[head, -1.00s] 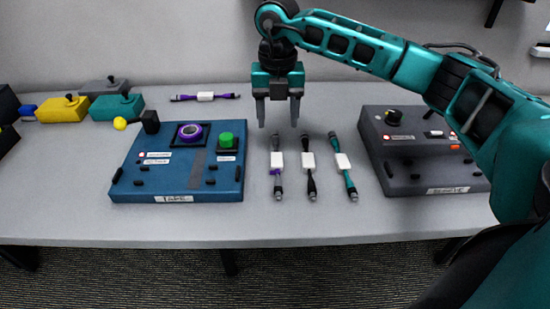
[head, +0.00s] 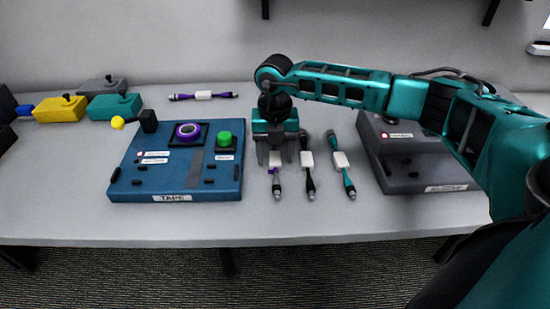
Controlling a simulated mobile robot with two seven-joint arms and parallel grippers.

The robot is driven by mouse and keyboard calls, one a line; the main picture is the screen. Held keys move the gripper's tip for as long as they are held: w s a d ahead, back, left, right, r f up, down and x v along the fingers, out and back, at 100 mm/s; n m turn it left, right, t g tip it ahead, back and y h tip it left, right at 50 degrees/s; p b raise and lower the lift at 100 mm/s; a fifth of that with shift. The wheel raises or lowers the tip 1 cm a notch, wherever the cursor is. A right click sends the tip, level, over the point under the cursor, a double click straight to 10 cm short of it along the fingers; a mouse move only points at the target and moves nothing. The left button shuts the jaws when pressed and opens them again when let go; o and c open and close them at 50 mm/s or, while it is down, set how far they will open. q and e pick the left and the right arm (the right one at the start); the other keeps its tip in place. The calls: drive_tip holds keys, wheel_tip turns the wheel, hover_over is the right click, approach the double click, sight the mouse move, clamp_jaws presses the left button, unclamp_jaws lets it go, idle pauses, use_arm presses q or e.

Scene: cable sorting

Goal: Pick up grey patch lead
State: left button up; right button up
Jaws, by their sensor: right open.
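Three short leads with white labels lie side by side on the table. The middle lead (head: 309,177) is black and the right one (head: 346,177) is teal. Whether the fingers touch the lead cannot be told. My left gripper is out of view.
A blue TAPE box (head: 175,182) with a purple ring and a green knob stands close left of the leads. A dark grey box (head: 405,180) stands to the right. A purple lead (head: 204,96) lies at the back. Yellow (head: 62,110) and teal (head: 116,107) blocks sit back left.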

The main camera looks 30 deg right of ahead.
drive_tip(key=shift+c, duration=0.4)
clamp_jaws()
drive_tip(key=shift+r, duration=0.1)
